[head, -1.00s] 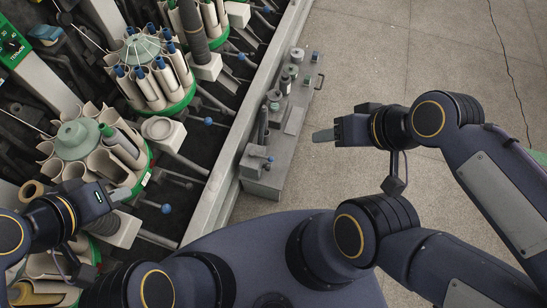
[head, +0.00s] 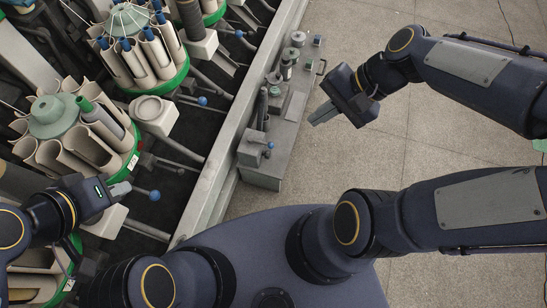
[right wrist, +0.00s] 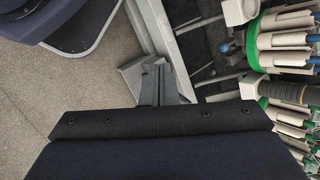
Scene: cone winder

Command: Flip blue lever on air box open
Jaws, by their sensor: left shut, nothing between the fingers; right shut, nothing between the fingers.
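A grey box (head: 262,172) stands at the near end of the grey bench beside the machine rail. A small blue part (head: 270,146) sits on its fitting; its exact lever position is too small to tell. My right gripper (head: 323,114) is shut and empty, above the floor to the right of the box and apart from it. In the right wrist view its fingers (right wrist: 153,80) are shut and cover part of what lies beyond. My left gripper (head: 121,189) is shut and empty over the machine's edge, close to a blue ball knob (head: 154,195).
Green-rimmed carousels (head: 62,130) of paper tubes fill the left. Other blue ball knobs (head: 202,101) stick out along the machine. A grey rail (head: 215,170) runs between machine and bench. Open floor (head: 440,60) lies to the right.

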